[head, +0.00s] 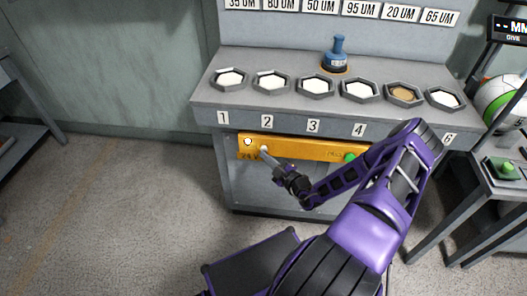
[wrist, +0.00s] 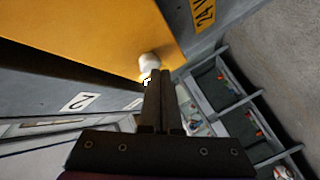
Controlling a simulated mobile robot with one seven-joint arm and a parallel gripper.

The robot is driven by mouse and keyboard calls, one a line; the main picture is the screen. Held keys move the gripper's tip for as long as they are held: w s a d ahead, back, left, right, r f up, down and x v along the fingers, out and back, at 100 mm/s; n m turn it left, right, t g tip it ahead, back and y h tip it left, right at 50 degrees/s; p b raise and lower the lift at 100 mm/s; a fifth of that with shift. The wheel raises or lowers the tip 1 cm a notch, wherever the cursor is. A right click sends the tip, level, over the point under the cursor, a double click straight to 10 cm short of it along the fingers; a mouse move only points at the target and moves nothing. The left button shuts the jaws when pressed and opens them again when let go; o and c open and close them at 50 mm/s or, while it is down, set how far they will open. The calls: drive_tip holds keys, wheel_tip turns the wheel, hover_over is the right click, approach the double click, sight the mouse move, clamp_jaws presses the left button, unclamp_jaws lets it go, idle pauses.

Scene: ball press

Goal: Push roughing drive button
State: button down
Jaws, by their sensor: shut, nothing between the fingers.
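The orange panel (head: 300,149) is set in the bench front below the number plates. A green button (head: 349,156) sits near its right end, partly beside my arm; the lettering next to it is too small to read. A pale knob (head: 264,149) stands out near the left end, and it also shows as a white rounded end in the wrist view (wrist: 149,62). I cannot tell which control is the roughing drive button. My gripper (head: 279,171) is shut and empty in front of the panel's left part. In the wrist view its fingertips (wrist: 158,73) overlap the pale knob's lower edge; contact is unclear.
Several hexagonal trays (head: 318,85) and a blue-handled tool (head: 338,56) stand on the bench top. A side stand (head: 507,192) with a green control is at the right. A white and green ball (head: 500,100) is behind it.

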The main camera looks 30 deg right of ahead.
drive_tip(key=shift+w+d, duration=0.1)
drive_tip(key=shift+w, duration=0.05)
idle(0.5)
drive_tip(key=shift+w+d, duration=0.2)
drive_tip(key=shift+w, duration=0.05)
drive_tip(key=shift+r, duration=0.1)
drive_tip(key=shift+s+a, duration=0.2)
drive_tip(key=shift+s, duration=0.1)
idle(0.4)
drive_tip(key=s+a+p, duration=0.2)
drive_tip(key=s+a, duration=0.1)
drive_tip(key=s, duration=0.2)
drive_tip(key=shift+a, duration=0.2)
idle(0.4)
